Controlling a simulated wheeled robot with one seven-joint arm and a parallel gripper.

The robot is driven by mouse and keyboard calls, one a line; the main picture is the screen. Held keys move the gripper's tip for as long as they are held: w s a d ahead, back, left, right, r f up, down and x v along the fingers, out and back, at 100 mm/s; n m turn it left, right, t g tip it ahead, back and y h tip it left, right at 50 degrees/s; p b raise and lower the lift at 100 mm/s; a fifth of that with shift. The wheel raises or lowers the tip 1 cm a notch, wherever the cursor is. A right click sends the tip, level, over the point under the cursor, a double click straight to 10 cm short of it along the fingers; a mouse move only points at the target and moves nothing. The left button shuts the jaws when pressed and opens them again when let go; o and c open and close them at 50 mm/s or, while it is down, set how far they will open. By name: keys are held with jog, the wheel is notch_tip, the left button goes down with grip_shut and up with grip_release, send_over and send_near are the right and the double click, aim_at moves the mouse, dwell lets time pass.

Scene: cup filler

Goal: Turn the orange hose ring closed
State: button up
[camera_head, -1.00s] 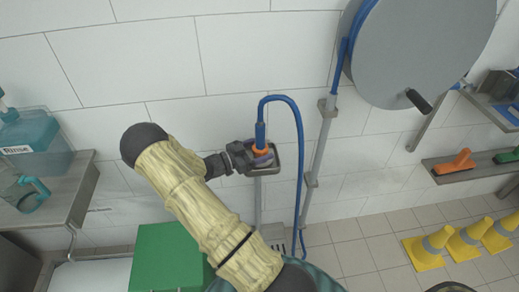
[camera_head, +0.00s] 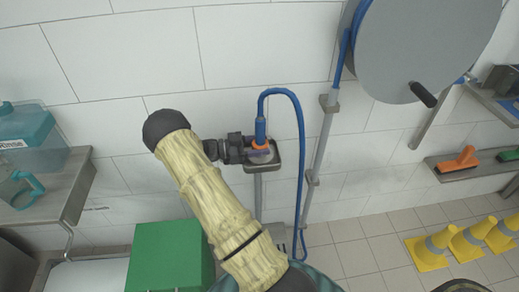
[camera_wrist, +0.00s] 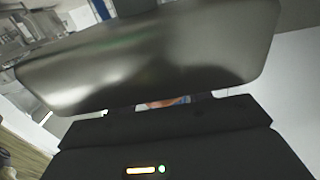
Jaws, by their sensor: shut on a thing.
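The orange hose ring (camera_head: 261,146) sits at the lower end of the blue hose nozzle (camera_head: 260,129), above a small grey tray (camera_head: 284,165) on a post by the wall. My gripper (camera_head: 250,152) reaches in from the left at ring height and is shut on the orange ring. In the wrist view a grey metal surface (camera_wrist: 150,60) fills much of the picture. Only a sliver of orange (camera_wrist: 160,104) shows below it, between the dark finger parts. The exact finger contact is hidden there.
The blue hose (camera_head: 301,180) loops up and down right of the nozzle. A grey pipe (camera_head: 319,150) and a big grey reel (camera_head: 415,45) are further right.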

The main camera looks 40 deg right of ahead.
jog(key=shift+m+g+y, duration=0.4)
jog(key=shift+m+g, duration=0.1)
jog(key=shift+g, duration=0.2)
jog(key=o, duration=1)
jog(key=b+v, duration=0.1)
jog(key=v, duration=1.6)
jog(key=shift+a, duration=0.2)
jog(key=shift+w, duration=0.1)
